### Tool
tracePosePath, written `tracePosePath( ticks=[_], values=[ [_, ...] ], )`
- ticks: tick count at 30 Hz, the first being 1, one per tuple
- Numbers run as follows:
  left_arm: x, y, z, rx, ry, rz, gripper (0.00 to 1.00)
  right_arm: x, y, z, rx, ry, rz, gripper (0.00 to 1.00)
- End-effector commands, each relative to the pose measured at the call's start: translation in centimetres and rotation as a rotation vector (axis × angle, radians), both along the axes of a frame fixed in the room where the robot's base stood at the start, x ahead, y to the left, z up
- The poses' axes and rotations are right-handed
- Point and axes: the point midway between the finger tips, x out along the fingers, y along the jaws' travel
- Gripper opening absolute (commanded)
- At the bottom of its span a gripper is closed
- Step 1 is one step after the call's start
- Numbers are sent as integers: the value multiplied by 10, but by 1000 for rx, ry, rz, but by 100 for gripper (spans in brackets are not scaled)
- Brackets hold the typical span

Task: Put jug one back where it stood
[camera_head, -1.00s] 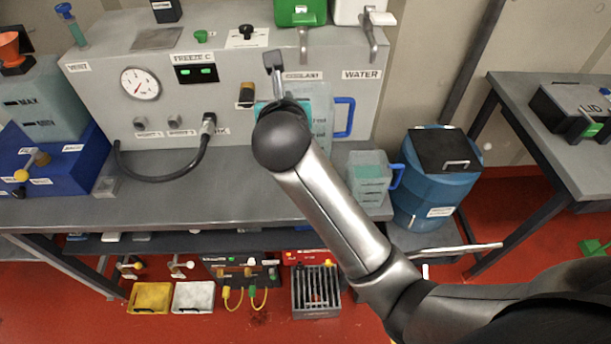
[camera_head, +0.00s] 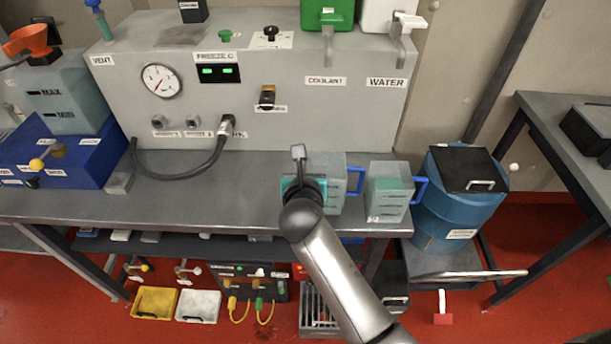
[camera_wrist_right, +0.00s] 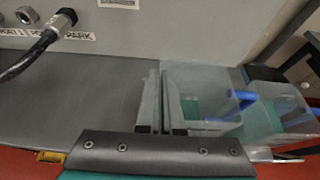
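Two translucent jugs with blue handles are at the right end of the grey bench. The left jug (camera_head: 333,190) appears to rest upright on the bench, its base partly hidden by my arm. The right jug (camera_head: 388,192) stands close beside it. I cannot read which one is jug one. My right gripper (camera_head: 298,155) is at the left side of the left jug. My left gripper is not in view.
A panel (camera_head: 345,115) with coolant and water taps stands behind the jugs. A blue drum (camera_head: 455,205) with a black lid stands right of the bench. A black hose (camera_head: 180,172) curves over the bench at left. The bench middle is clear.

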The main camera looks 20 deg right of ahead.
Motion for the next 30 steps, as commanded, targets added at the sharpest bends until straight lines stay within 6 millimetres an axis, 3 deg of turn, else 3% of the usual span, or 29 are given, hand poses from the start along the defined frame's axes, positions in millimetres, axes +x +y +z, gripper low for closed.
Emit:
tracePosePath(
  ticks=[1, 4, 17, 25, 30],
  values=[
    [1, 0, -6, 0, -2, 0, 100, 0, 0, -12, -1, 2, -1, 0],
    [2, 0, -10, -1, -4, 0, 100, 0, 0, -23, 0, 0, -1, 0],
    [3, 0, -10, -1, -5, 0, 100, 1, 0, -27, -1, -2, 0, 0],
    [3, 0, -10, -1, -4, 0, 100, 0, 0, -28, 1, 0, -1, 33],
    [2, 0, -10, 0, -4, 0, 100, 0, 0, -28, 1, 0, -1, 34]
  ],
)
